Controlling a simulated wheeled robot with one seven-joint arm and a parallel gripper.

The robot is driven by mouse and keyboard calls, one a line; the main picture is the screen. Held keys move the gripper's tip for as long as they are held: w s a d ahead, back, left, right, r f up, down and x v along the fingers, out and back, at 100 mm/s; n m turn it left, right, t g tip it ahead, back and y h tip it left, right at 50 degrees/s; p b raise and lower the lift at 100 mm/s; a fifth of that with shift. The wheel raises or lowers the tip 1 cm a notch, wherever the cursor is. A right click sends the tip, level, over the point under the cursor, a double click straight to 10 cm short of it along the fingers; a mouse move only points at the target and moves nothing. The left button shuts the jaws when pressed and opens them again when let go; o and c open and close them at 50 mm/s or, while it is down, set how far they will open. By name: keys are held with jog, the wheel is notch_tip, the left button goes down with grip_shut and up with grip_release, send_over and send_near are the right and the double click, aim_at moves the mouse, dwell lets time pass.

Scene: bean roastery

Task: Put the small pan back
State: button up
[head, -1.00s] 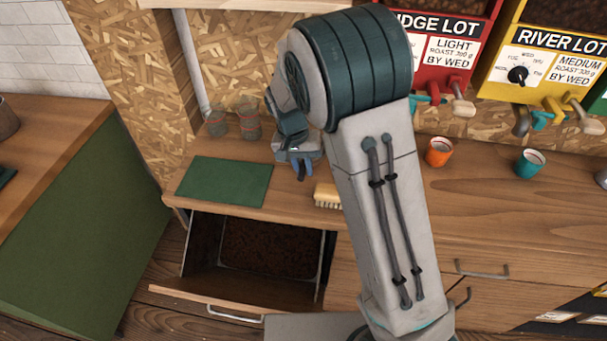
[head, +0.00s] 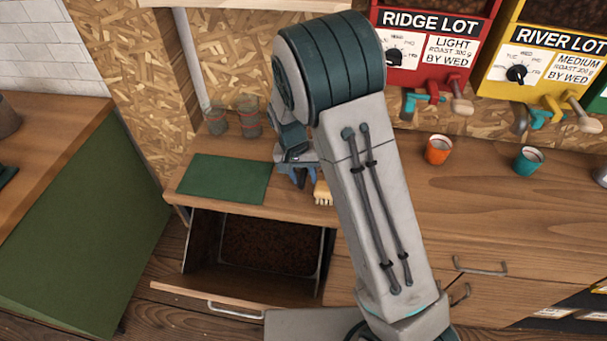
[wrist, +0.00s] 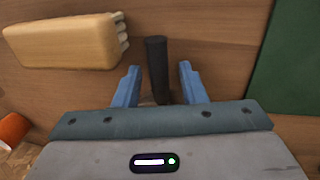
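My gripper (head: 304,178) hangs low over the wooden counter, beside the brush. In the wrist view my gripper (wrist: 158,70) is open, with its two blue fingers apart. A dark, rounded bar (wrist: 156,60) like a handle stands between the fingers, with a gap on each side. Its near end is hidden by my gripper body, so I cannot tell whether it belongs to the small pan. No pan body is clearly visible in either view.
A wooden brush (head: 323,194) lies close by; it also shows in the wrist view (wrist: 62,42). A green mat (head: 225,180) lies left. Below, a drawer (head: 215,300) stands open. Two glasses (head: 248,117) stand behind; orange (head: 438,150) and teal (head: 528,160) cups stand right.

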notch_tip(320, 180, up, 12)
jog(key=a+b, duration=0.1)
jog(key=a, duration=0.1)
jog(key=s+d+r+t+y, duration=0.2)
jog(key=s+d+r, duration=0.6)
jog(key=s+d, duration=0.2)
jog(key=s+d+n+t, duration=0.1)
jog(key=s+d, duration=0.4)
jog(key=s, duration=0.6)
jog(key=shift+s+d+f+n+t, duration=0.15)
jog(key=shift+s+f+n+t, duration=0.1)
jog(key=shift+s+n+t, duration=0.2)
jog(key=shift+w+d, duration=0.1)
